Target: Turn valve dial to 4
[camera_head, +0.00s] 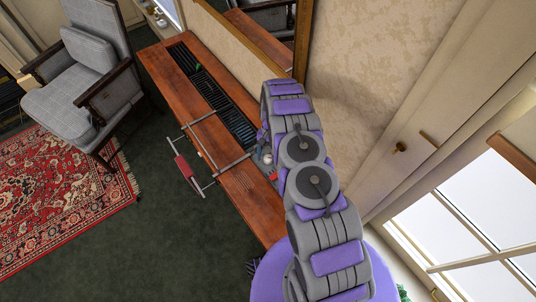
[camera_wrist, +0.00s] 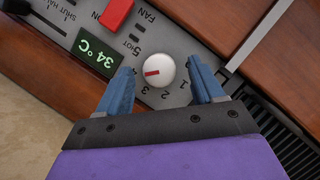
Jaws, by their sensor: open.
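The valve dial (camera_wrist: 157,68) is a round white knob with a red mark, set in a grey control panel (camera_wrist: 178,36) in the wrist view. The red mark lies on the knob's left part, close to level. My gripper (camera_wrist: 160,72) is open, with one blue finger on each side of the knob and a gap on both sides. The knob also shows as a small pale spot in the head view (camera_head: 267,158), beside my arm.
A display (camera_wrist: 97,54) reads 34 °C, and a red fan switch (camera_wrist: 116,13) sits near it. The panel is set in a long wooden top (camera_head: 165,72) with black grilles (camera_head: 208,88). A metal rail with a red-handled part (camera_head: 186,170) stands out in front. A grey armchair (camera_head: 88,75) is at left.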

